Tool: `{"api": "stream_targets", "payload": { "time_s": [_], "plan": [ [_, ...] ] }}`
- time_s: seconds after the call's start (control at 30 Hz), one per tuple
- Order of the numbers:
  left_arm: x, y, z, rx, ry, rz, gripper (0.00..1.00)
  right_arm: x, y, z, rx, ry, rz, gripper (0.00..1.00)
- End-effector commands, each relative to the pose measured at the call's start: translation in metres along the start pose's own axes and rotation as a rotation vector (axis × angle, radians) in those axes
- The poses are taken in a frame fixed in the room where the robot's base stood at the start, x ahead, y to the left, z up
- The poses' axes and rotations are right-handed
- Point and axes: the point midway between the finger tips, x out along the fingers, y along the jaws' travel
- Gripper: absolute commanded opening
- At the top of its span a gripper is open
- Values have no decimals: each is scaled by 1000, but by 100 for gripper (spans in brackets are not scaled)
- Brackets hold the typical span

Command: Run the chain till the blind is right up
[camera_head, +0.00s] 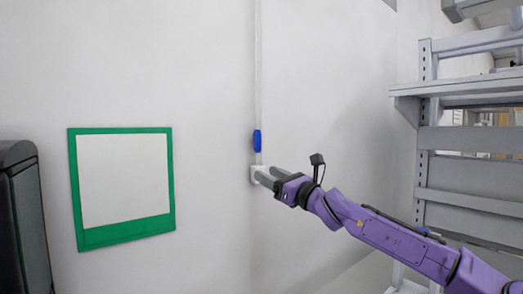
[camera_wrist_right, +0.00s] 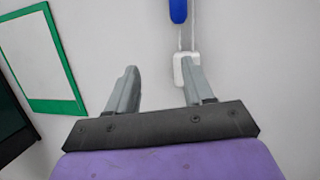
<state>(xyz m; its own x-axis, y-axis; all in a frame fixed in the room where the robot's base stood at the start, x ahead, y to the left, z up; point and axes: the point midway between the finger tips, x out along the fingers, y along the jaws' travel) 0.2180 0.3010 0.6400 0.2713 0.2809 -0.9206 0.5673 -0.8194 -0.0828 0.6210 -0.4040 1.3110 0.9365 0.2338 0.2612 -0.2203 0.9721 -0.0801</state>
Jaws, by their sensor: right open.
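A pale chain (camera_head: 259,80) hangs straight down the white wall, with a blue piece (camera_head: 257,140) on it near the bottom. In the right wrist view the chain (camera_wrist_right: 193,35) shows as two strands, with the blue piece (camera_wrist_right: 178,10) on the left one. Both run down to a white holder (camera_wrist_right: 178,68) on the wall. My right gripper (camera_head: 262,174) is open at the holder, below the blue piece. In the right wrist view the right finger of the gripper (camera_wrist_right: 158,80) overlaps the holder; contact is unclear. Nothing lies between the fingers. I cannot make out the blind.
A green-framed white panel (camera_head: 122,185) is on the wall at the left. A dark cabinet (camera_head: 25,220) stands at the left edge. Grey metal shelving (camera_head: 470,140) stands at the right. The wall beside the chain is bare.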

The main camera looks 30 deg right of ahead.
Motion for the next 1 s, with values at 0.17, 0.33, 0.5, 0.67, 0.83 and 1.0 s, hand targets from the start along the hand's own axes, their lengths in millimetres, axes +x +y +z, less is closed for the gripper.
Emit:
{"api": "stream_targets", "payload": {
  "time_s": [0.17,0.33,0.5,0.67,0.83,1.0],
  "plan": [
    [3,0,1,0,0,0,0,-21,-33,47,100,-131,-22,52],
    [9,1,4,0,0,0,0,-2,-34,48,99,-129,-21,52],
    [6,0,3,0,0,0,0,37,-34,54,99,-127,-20,52],
    [-3,0,-1,0,0,0,0,67,-35,61,99,-128,-21,52],
    [-5,0,-2,0,0,0,0,81,-35,61,99,-129,-20,52],
    [-5,0,-2,0,0,0,0,82,-36,61,99,-130,-20,52]
  ]
}}
